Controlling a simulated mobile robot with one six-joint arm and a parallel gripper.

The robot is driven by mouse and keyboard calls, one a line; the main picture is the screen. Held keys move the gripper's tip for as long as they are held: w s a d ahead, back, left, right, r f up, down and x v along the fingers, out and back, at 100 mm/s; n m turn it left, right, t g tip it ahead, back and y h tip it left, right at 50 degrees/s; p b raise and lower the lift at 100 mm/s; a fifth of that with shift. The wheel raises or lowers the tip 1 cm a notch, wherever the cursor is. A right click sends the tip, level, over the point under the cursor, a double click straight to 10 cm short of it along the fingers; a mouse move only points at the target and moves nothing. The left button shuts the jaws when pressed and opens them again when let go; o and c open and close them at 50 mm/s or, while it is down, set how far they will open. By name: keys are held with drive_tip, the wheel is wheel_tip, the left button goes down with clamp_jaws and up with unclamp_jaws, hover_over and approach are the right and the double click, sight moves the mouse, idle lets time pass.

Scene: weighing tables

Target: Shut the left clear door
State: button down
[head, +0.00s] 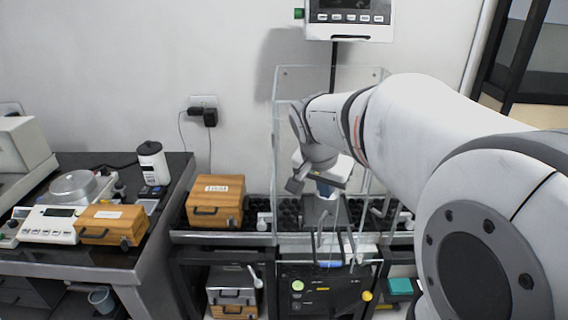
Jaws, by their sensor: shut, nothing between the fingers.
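A clear glass draft shield (290,82) stands on the dark bench in the middle of the head view. Its left clear door (284,150) is the transparent panel on the left side. I cannot tell from this view how far it stands open. A small white handle (263,221) shows low at the shield's left side. My arm reaches in from the right, and my gripper (300,184) is shut and empty, pointing down near the shield's left part. The glass makes it unclear whether it is inside or in front. Its fingertips are hard to make out.
A wooden case (214,200) stands close to the left of the shield. Another wooden case (112,224), a scale (50,222) and a white bottle (153,162) are on the left table. A display (350,18) hangs above the shield. My arm hides the right side.

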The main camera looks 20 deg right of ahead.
sight(334, 199)
drive_tip(key=w+d+f, duration=0.1)
drive_tip(key=f, duration=0.1)
drive_tip(key=w+d+f+p, duration=0.1)
drive_tip(key=w+d+f, duration=0.1)
drive_tip(key=f, duration=0.1)
drive_tip(key=w+d+f+p, duration=0.1)
drive_tip(key=f, duration=0.2)
drive_tip(key=shift+w+d+f, duration=0.15)
drive_tip(key=shift+d, duration=0.15)
drive_tip(key=shift+w+d, duration=0.35)
